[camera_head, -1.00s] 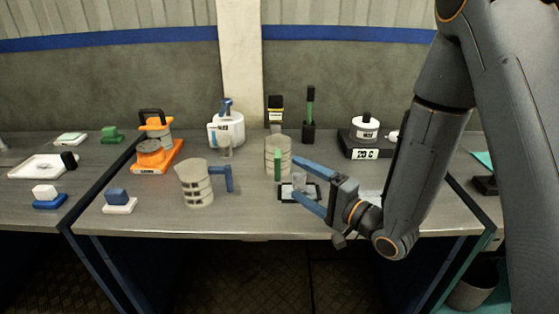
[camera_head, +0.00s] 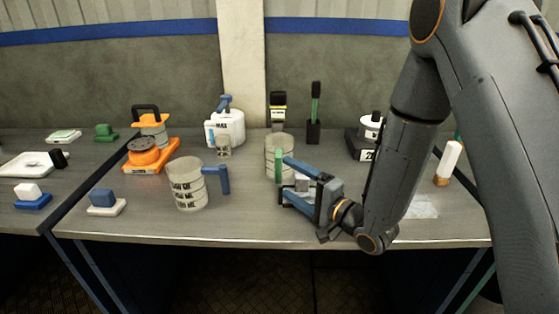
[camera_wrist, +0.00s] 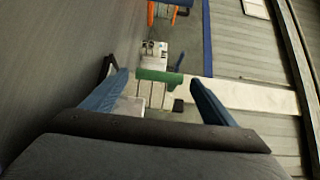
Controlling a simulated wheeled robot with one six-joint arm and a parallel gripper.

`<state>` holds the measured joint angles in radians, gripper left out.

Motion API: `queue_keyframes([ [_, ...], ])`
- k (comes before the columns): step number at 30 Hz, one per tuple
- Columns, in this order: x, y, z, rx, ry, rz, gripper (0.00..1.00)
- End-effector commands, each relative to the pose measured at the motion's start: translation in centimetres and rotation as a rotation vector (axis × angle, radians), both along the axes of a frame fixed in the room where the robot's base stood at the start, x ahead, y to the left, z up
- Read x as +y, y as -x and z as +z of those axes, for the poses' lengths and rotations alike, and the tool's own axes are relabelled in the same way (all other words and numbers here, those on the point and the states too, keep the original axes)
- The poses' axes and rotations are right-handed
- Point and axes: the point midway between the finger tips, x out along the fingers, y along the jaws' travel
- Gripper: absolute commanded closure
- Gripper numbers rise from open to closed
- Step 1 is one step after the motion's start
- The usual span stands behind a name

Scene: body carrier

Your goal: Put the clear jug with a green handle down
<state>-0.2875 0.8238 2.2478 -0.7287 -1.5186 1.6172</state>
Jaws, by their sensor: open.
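My gripper (camera_head: 284,176) is open, with two blue fingers at the handle's side of the jug. In the wrist view, the handle lies between the fingertips (camera_wrist: 159,78), with room on both sides. I cannot tell whether a finger touches the jug. My gripper hides part of the table and a small dark-framed item in front of the jug.
A clear jug with a blue handle (camera_head: 186,187) stands to the left. An orange device (camera_head: 150,158), a white container (camera_head: 226,128) and a green-handled tool in a dark holder (camera_head: 314,130) stand behind. A white bottle (camera_head: 449,163) is at right. The table's front middle is clear.

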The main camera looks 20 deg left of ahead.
Motion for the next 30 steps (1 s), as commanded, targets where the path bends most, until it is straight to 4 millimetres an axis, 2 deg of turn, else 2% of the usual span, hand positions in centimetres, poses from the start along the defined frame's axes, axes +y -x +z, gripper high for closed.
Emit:
queue_keyframes([
  [8, 1.6, -1.3, 0.0, 0.000, 0.000, -0.002, 0.20],
  [18, 5.0, -3.9, 0.1, 0.000, 0.000, -0.002, 0.20],
  [26, 5.3, -4.1, 0.0, 0.001, 0.000, -0.004, 0.20],
  [27, 5.3, -4.1, 0.0, 0.001, 0.000, -0.004, 0.22],
  [30, 5.2, -4.1, 0.0, 0.001, 0.001, -0.004, 0.39],
])
